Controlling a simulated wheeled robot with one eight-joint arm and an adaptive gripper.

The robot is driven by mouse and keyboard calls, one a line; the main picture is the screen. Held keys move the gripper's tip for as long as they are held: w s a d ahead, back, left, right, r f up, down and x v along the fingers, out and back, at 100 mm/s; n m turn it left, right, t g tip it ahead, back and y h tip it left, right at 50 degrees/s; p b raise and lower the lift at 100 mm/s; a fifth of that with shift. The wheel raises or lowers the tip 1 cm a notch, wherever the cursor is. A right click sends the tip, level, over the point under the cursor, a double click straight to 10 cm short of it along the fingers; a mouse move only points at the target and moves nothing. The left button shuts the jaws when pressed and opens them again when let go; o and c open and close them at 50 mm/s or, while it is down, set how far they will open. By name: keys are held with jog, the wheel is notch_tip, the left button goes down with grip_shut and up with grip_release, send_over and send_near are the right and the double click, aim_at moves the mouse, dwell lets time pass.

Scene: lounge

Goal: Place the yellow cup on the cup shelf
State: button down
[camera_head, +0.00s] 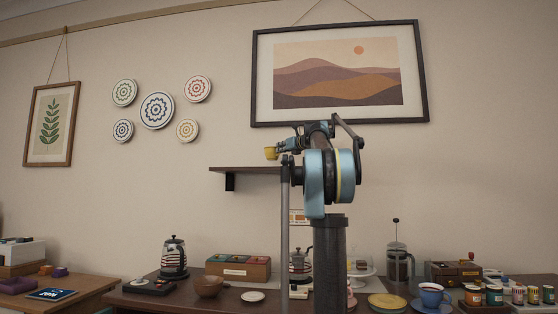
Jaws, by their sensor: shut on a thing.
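The yellow cup (270,153) is small in the head view, left of centre, near the wall shelf's height. My gripper (279,150) is shut on the yellow cup and reaches left from my raised arm. The dark wall shelf (236,169) is just below the cup in the picture, with a bracket under its left end. I cannot tell whether the cup touches the shelf or is above it. The right part of the shelf is hidden behind my arm. No other cup shows on the visible part of the shelf.
Below, a sideboard holds a kettle (174,257), a tea box (238,268), a wooden bowl (209,286), a French press (397,266), a blue cup (431,296) and several jars. A framed landscape (338,73) and wall plates (157,110) hang near the shelf.

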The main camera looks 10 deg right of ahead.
aim_at(276, 156)
jog(key=shift+f, duration=1.85)
jog(key=c, duration=1.8)
grip_release()
jog(key=v, duration=1.2)
jog(key=shift+r, duration=0.1)
